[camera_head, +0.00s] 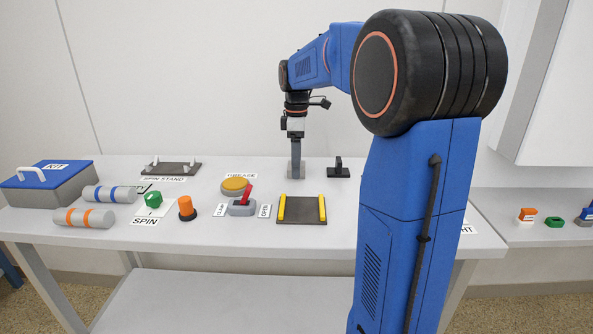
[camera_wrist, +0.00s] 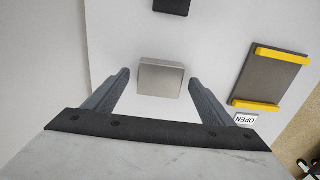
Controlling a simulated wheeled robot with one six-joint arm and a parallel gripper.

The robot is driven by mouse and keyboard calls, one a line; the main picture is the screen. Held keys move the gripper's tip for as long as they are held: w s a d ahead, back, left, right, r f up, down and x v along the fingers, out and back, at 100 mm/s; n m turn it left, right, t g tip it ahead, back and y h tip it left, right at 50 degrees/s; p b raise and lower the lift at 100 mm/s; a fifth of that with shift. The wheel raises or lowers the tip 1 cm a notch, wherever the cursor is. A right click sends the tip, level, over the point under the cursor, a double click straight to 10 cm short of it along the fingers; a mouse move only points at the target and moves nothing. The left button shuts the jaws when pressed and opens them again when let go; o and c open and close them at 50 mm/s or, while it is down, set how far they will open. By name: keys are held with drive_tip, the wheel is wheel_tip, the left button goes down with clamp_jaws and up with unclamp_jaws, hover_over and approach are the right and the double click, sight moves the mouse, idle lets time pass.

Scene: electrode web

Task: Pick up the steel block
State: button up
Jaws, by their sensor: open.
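The steel block (camera_wrist: 161,79) is a plain grey rectangular block on the white table. In the wrist view it sits between the two fingertips of my gripper (camera_wrist: 160,80), with a visible gap on each side. My gripper is open, and its grey fingers point down at the table around or just above the block; the exact height is hard to tell. In the head view my gripper (camera_head: 296,163) is over the back middle of the table. There the block is hard to tell apart from the grey fingers.
A black stand (camera_head: 339,169) is close to the right of my gripper. In front lies a dark plate with yellow rails (camera_head: 302,217), beside a red-lever switch (camera_head: 243,204). A round yellow pad (camera_head: 235,185) is to the left. Cylinders and a blue-lidded box (camera_head: 47,181) are farther left.

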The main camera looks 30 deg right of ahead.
drive_tip(key=shift+f, duration=0.45)
drive_tip(key=c, duration=1.4)
drive_tip(key=shift+r, duration=0.1)
